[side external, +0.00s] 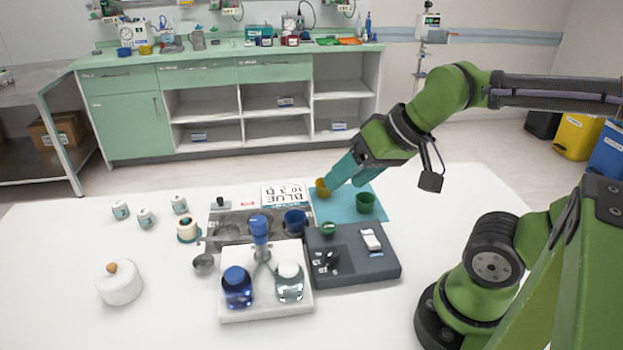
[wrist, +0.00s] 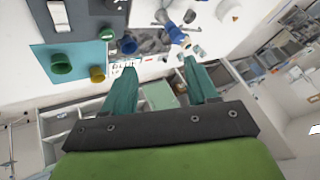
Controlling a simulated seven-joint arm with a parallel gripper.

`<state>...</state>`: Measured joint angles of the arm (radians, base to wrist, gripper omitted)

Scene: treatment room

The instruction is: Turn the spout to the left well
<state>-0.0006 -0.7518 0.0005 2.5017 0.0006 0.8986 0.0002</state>
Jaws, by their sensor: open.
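I cannot tell for certain which part is the spout. A pale forked piece with a blue top (side external: 260,232) stands on a white base (side external: 265,314) between two bottles, a blue one (side external: 237,288) and a clear one with a white top (side external: 289,284). Behind it lies a grey metal tray (side external: 232,226) with a small black upright part (side external: 220,203) at its back left; its wells are hard to make out. My gripper (side external: 343,172) is open and empty, above the back of the teal mat beside the yellow cup. Its two teal fingers are spread apart in the wrist view (wrist: 162,88).
A yellow cup (side external: 321,188) and a green cup (side external: 365,203) stand on the teal mat (side external: 386,208). A blue cup (side external: 295,221) stands by the tray. A dark grey unit (side external: 375,268) is right of the base. A white lidded pot (side external: 121,285) is front left.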

